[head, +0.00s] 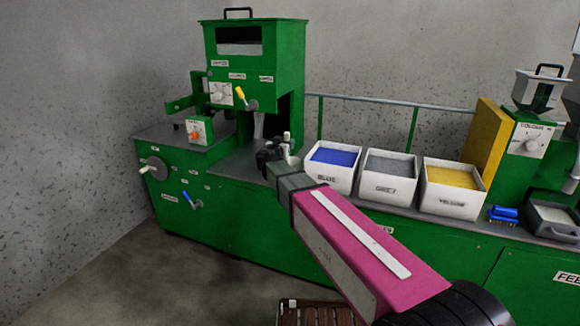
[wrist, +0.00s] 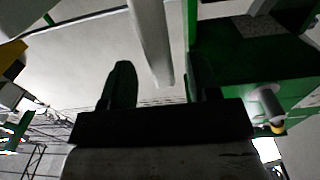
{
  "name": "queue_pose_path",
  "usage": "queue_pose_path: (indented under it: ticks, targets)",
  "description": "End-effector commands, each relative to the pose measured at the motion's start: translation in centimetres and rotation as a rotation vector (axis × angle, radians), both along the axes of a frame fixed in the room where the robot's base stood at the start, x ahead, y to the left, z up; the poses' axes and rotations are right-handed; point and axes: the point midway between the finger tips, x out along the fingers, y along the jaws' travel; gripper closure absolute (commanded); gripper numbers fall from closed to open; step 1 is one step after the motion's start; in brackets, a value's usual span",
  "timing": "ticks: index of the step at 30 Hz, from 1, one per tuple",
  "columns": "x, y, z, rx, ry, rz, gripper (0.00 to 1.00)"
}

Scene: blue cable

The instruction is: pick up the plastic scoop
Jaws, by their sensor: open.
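My gripper (head: 275,155) is above the green bench, in front of the hopper machine and left of the blue bin. A slim white upright piece (head: 287,138) shows at its fingers; it may be the scoop's handle. In the wrist view a long white shaft (wrist: 150,40) reaches between the two dark fingers of my gripper (wrist: 162,88). The fingers stand apart, with a gap visible on both sides of the shaft. The scoop's bowl is not visible, so I cannot be sure that the shaft is the scoop.
White bins of blue (head: 331,168), grey (head: 387,177) and yellow (head: 451,189) material stand to the right. The green hopper machine (head: 218,55) rises behind left. A blue brush (head: 503,215) and a grey tray (head: 552,222) lie farther right. A rail (head: 390,102) runs behind.

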Motion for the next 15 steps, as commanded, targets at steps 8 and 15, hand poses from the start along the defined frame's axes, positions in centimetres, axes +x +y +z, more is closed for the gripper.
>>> queue_pose_path:
  ticks: [8,15]
  targets:
    - [3.4,-1.1,-0.1,0.0,0.0,0.0,0.45]
    - [3.4,-1.2,-0.1,0.0,0.0,0.0,0.51]
